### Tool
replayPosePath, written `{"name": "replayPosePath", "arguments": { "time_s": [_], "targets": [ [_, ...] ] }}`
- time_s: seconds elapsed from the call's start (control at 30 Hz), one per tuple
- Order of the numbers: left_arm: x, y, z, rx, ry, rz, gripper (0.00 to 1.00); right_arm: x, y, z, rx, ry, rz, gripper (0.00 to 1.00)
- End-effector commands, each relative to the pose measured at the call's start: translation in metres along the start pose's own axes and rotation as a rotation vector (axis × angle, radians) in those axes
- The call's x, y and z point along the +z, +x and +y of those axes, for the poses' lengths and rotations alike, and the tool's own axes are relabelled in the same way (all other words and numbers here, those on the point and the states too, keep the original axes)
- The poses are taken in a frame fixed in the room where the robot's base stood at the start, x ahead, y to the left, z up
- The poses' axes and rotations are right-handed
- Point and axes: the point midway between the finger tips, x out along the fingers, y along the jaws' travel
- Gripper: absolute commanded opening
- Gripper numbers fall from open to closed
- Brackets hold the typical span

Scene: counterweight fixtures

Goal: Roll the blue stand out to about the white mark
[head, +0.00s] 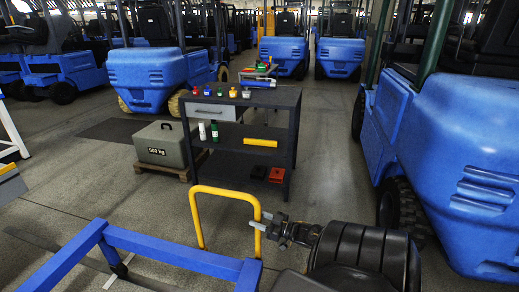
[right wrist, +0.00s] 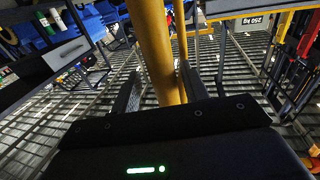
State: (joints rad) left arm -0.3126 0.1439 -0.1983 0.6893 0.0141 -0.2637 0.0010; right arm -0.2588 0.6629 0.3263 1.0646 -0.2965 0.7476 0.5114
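The blue stand (head: 180,256) fills the lower left of the head view, partly cut off by the bottom edge. Its yellow hoop handle (head: 225,190) rises at its far right end. A small white strip (head: 110,281) shows on the floor beside a caster under the stand; I cannot tell if it is the mark. My right gripper (head: 262,221) is at the handle's right post. In the right wrist view, the yellow post (right wrist: 153,50) stands between the two separated fingers (right wrist: 160,95), with a gap visible. My left gripper is not in view.
A dark workbench (head: 292,130) with bottles and a red box stands beyond the handle. A grey 500 kg weight (head: 160,148) sits on a pallet left of it. A blue forklift (head: 450,150) stands close on the right. Floor between stand and bench is clear.

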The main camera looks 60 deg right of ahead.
Motion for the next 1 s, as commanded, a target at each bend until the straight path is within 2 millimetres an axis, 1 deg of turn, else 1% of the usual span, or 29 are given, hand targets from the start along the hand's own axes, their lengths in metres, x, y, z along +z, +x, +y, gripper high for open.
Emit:
{"name": "replayPosePath", "arguments": {
  "time_s": [0.23,0.33,0.47,0.7,0.8,0.9,1.0],
  "targets": [
    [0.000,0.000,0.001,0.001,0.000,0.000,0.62,0.003,-0.003,-0.002,-0.002,0.005,-0.005,0.45],
    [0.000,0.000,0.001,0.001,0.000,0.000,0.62,0.004,-0.011,-0.002,-0.002,0.005,-0.006,0.45],
    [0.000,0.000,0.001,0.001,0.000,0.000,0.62,0.004,-0.033,-0.002,-0.002,0.005,-0.008,0.45],
    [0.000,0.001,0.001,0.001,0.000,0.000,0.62,0.003,-0.080,-0.002,-0.001,0.004,-0.006,0.45],
    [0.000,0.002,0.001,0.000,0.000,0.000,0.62,0.003,-0.094,-0.001,-0.001,0.003,-0.006,0.45],
    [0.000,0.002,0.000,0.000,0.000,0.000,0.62,0.002,-0.103,-0.001,-0.001,0.003,-0.004,0.45],
    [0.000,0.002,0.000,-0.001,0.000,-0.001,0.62,0.002,-0.108,-0.001,-0.001,0.003,-0.003,0.45]
  ]
}}
